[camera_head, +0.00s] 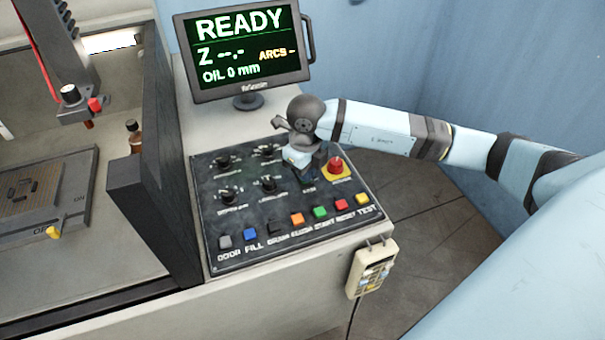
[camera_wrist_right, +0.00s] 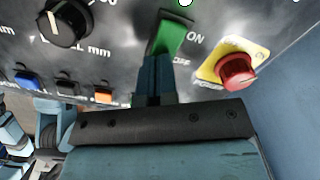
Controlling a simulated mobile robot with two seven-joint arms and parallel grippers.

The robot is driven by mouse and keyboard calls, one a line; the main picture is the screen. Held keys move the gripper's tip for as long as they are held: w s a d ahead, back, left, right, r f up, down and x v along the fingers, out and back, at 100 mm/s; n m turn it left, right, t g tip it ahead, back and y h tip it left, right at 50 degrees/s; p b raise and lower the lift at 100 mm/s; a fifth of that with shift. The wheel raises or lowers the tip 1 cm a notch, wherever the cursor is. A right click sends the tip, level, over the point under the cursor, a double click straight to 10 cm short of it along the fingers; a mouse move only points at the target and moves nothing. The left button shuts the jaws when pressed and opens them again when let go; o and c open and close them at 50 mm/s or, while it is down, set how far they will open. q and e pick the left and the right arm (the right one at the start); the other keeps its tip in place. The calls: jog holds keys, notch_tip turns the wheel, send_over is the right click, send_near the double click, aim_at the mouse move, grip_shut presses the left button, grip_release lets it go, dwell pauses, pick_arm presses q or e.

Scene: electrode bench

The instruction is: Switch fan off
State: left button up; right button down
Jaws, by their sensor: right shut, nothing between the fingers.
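No switch with a readable fan label shows in either view. A green rocker switch (camera_wrist_right: 172,37) marked ON and OFF is on the dark control panel (camera_wrist_right: 120,55) in the right wrist view. My right gripper (camera_wrist_right: 157,62) is shut and empty, its fingertips at the lower end of the green rocker; whether they touch it I cannot tell. In the head view my right gripper (camera_head: 303,160) is over the upper right of the panel (camera_head: 228,265) and hides the rocker.
A red stop button (camera_head: 336,165) on a yellow plate sits just right of the gripper. Black knobs (camera_head: 268,184) are to its left, and several coloured buttons (camera_head: 297,218) line the front. A monitor (camera_head: 245,50) reading READY stands behind. A pendant (camera_head: 371,269) hangs at the bench edge.

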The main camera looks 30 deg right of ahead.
jog(key=shift+f, duration=0.15)
jog(key=shift+r+p, duration=1.85)
jog(key=shift+r, duration=1.75)
jog(key=shift+f, duration=0.1)
